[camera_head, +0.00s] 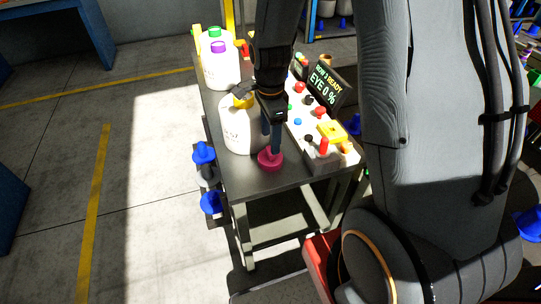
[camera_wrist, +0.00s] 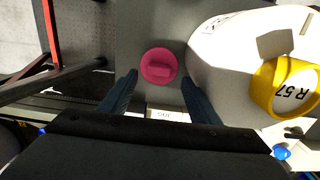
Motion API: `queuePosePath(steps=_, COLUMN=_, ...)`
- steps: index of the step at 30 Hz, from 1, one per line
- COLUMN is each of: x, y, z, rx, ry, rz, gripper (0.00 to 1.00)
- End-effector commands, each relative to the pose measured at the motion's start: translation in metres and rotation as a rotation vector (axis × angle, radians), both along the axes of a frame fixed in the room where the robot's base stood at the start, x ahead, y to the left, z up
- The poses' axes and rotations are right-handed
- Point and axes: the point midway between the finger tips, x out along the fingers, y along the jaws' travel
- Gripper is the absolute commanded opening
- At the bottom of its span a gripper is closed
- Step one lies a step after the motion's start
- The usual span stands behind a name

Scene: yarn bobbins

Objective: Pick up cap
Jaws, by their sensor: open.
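A pink-red round cap with a raised grip bar (camera_wrist: 159,65) lies on the dark table top. It also shows near the table's front edge in the head view (camera_head: 270,160). My gripper (camera_head: 271,143) points down right at the cap, with the fingertips close to it. In the wrist view my gripper (camera_wrist: 159,79) is open, and the cap appears between and just beyond the two fingertips. The fingers hide part of the cap in the head view. I cannot tell whether they touch it.
A white jug (camera_head: 237,135) with a yellow cap (camera_wrist: 288,86) marked R 57 stands close beside my gripper. White jugs with purple (camera_head: 218,47) and green (camera_head: 214,32) caps stand behind. A control panel with buttons (camera_head: 321,134) lies to the right. Blue spools (camera_head: 204,152) hang at the table's left side.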

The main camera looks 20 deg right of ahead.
Motion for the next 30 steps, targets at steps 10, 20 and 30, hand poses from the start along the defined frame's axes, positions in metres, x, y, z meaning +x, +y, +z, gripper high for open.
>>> queuePosePath(steps=10, x=-0.002, y=0.001, z=-0.038, rx=0.0, ry=0.003, rz=0.001, gripper=0.56)
queuePosePath(steps=20, x=-0.002, y=0.001, z=-0.042, rx=0.0, ry=0.0, rz=0.001, gripper=0.55)
queuePosePath(steps=30, x=-0.002, y=0.001, z=-0.042, rx=0.0, ry=0.001, rz=0.001, gripper=0.09)
